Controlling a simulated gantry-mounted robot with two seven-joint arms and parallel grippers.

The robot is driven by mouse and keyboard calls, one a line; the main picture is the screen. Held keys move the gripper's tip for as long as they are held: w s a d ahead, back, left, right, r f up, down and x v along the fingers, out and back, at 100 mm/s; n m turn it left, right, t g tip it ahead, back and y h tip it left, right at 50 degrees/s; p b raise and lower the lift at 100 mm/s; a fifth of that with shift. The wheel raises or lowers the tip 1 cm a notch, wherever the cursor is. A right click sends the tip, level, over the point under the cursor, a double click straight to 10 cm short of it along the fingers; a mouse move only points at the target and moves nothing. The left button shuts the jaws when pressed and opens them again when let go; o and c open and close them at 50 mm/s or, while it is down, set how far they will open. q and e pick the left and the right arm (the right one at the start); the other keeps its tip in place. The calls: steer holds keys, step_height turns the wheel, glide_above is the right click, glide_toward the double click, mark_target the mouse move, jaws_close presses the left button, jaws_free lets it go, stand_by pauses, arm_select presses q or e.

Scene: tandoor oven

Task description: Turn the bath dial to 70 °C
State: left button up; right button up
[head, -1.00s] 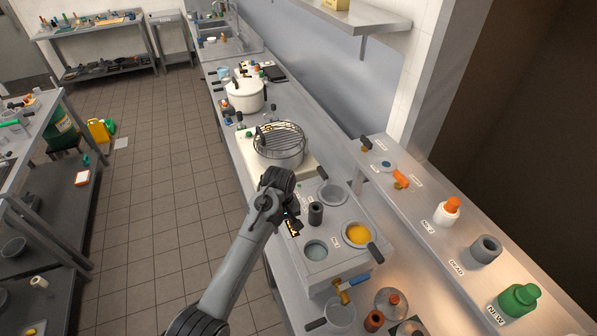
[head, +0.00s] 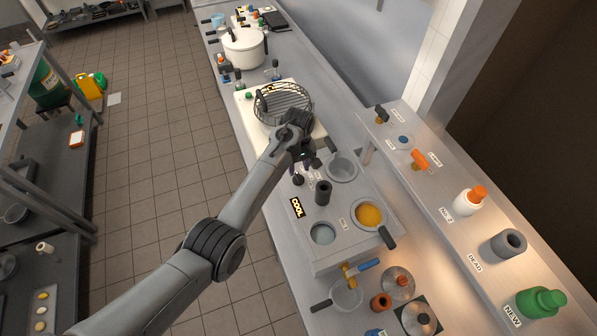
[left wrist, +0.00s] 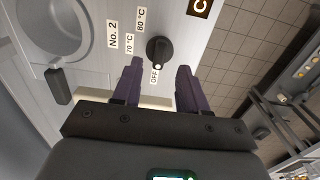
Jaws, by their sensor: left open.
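The bath dial (left wrist: 158,50) is a round black knob on the metal bath's front panel in the left wrist view. The labels OFF (left wrist: 154,74), 70 °C (left wrist: 131,43) and 80 °C (left wrist: 141,19) stand around it. A pale mark on its lower edge appears to face OFF. My left gripper (left wrist: 158,78) is open, its two purple fingers pointing at the dial, one to each side of it. The fingertips look just short of the knob, with no clear contact. In the head view the left gripper (head: 304,168) is over the bath (head: 330,240). My right gripper is not in view.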

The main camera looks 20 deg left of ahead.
mark_target(298, 176)
arm_select(q)
steer(key=shift+f, duration=2.25)
steer(key=shift+c, duration=0.3)
jaws_close()
